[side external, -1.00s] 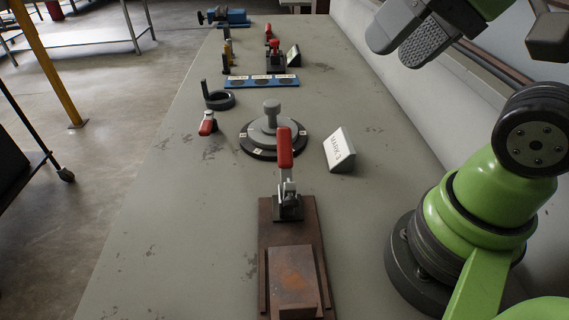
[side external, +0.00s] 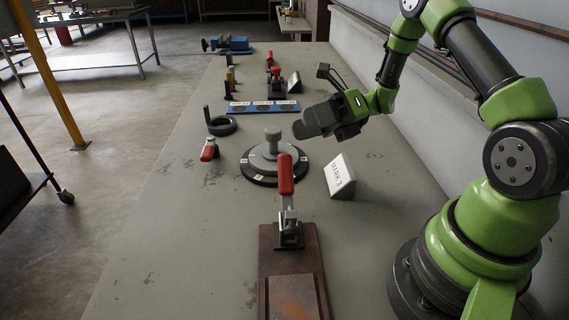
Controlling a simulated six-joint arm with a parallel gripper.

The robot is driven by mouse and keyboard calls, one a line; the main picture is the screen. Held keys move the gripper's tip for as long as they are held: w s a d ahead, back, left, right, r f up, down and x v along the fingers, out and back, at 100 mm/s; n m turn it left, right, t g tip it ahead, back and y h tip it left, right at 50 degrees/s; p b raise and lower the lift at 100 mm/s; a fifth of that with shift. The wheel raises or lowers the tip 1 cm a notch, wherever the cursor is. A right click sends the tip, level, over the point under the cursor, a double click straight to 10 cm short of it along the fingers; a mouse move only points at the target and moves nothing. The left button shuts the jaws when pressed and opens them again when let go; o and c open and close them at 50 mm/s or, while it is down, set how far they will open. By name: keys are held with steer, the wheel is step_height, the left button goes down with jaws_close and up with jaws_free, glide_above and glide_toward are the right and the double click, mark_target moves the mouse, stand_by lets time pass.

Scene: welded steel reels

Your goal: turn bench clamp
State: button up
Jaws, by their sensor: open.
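A red-handled clamp (side external: 286,175) stands upright on a rusty steel plate (side external: 267,260) in the near middle of the bench. Beyond it is a round grey turntable with a knob (side external: 273,143) on a dark base with small pale labels. A blue bench vise (side external: 234,45) sits at the far left end. I cannot tell which of these the task calls the bench clamp. My gripper (side external: 310,124) is open, right of the knob and apparently above the bench, with nothing seen in it. Its fingers overlap in this view, so the gap between them is hidden.
A white sign reading MARK 3 (side external: 341,175) stands right of the turntable. A black handwheel (side external: 221,125) and a red-handled item (side external: 209,149) lie to its left. A blue strip with dark discs (side external: 262,107) and another red-handled clamp (side external: 275,79) are farther back. The bench's left side is mostly clear.

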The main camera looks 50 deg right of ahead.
mark_target(284, 165)
step_height(284, 165, down, 8)
steer(key=d+m+t, duration=0.1)
steer(key=m+t, duration=0.1)
steer(key=shift+f+x, duration=0.15)
steer(key=shift+x, duration=1.15)
steer(key=shift+f+x, duration=0.15)
steer(key=shift+x, duration=1.15)
steer(key=shift+w, duration=0.2)
jaws_close()
